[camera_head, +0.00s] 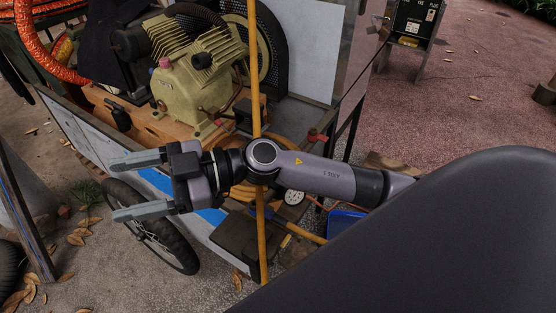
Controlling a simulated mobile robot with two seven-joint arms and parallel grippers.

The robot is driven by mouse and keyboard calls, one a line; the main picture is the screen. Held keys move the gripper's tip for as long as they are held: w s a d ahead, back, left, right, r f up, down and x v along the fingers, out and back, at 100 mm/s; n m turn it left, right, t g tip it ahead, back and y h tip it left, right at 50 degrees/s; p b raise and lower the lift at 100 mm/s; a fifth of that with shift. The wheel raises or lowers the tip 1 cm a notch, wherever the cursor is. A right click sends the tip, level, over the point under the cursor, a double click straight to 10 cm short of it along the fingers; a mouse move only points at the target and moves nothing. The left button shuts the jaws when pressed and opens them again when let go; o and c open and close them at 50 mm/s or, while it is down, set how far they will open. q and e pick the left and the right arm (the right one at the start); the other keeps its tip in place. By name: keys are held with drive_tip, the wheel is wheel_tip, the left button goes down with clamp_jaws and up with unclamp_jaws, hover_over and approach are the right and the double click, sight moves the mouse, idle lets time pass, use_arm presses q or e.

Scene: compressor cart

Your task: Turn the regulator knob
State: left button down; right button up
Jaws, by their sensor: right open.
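My right gripper (116,188) is open, with its two grey fingers spread and pointing left. Nothing shows between them; they are over the cart's side, above the wheel. A round white-faced pressure gauge (294,198) shows just below my right forearm. A small red part (316,138) shows just above the forearm; I cannot tell whether it is the regulator knob. My arm hides part of the area around the gauge. My left gripper is not in view.
The cart carries a pale green compressor (200,80) on a wooden deck. A yellow upright pole (255,65) passes behind my right arm. A spoked wheel (165,238) stands below the gripper. A white panel (305,50) stands behind. Open paving (480,90) lies at the right.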

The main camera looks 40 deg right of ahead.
drive_tip(key=w+d+f+g+h, duration=0.3)
drive_tip(key=d+f+g+h, duration=0.2)
drive_tip(key=d+f+h, duration=0.55)
drive_tip(key=d+m+h, duration=0.1)
drive_tip(key=d+h, duration=0.1)
drive_tip(key=d, duration=0.4)
drive_tip(key=w+d+m+h, duration=0.1)
drive_tip(key=d+m+h, duration=0.1)
drive_tip(key=d, duration=0.4)
drive_tip(key=w+d+m+h, duration=0.1)
drive_tip(key=d+m+h, duration=0.1)
drive_tip(key=d, duration=0.4)
drive_tip(key=shift+w+r+h, duration=0.25)
drive_tip(key=shift+r+h, duration=0.15)
drive_tip(key=shift+h, duration=0.45)
drive_tip(key=shift+d+f, duration=0.2)
wheel_tip(320, 180, down, 7)
drive_tip(key=shift+r+p, duration=0.2)
drive_tip(key=shift+p, duration=0.2)
drive_tip(key=c, duration=1.1)
